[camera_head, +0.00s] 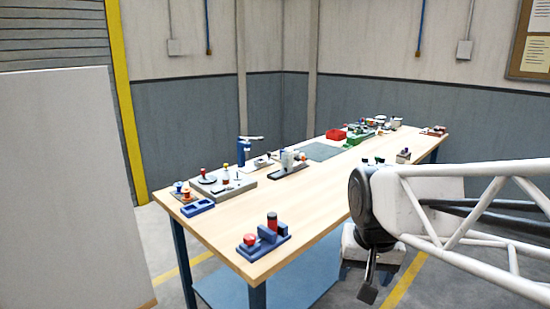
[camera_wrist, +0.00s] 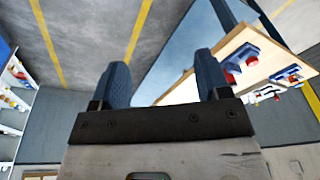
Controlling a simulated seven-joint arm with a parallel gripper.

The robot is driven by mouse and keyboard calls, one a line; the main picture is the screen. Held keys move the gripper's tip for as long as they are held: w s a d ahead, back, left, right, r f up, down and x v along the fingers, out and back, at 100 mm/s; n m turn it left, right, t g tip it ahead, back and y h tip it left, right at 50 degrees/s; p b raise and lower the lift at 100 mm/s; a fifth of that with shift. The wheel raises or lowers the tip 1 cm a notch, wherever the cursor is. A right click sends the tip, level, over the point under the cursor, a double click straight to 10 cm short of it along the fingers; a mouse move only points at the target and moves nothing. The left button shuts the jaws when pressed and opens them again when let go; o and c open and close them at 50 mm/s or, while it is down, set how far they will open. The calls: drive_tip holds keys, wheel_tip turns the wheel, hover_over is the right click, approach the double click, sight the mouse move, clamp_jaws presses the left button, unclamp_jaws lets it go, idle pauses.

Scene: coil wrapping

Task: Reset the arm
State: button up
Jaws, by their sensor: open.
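My gripper shows in the wrist view (camera_wrist: 162,85) with its two dark blue fingers spread wide apart. Nothing is between them; the grey floor and part of the table lie beyond. In the head view, the gripper end (camera_head: 367,290) hangs below my white arm at the right, out beside the front edge of the long wooden table, and is partly cut off by the arm.
A white panel (camera_head: 65,190) stands at the left. Open floor surrounds the table.

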drive_tip(key=s+d+f+n, duration=0.1)
drive_tip(key=s+d+f, duration=0.1)
drive_tip(key=s, duration=0.7)
drive_tip(key=shift+s+d+f+n, duration=0.15)
drive_tip(key=shift+f+n, duration=0.2)
drive_tip(key=shift+n, duration=0.05)
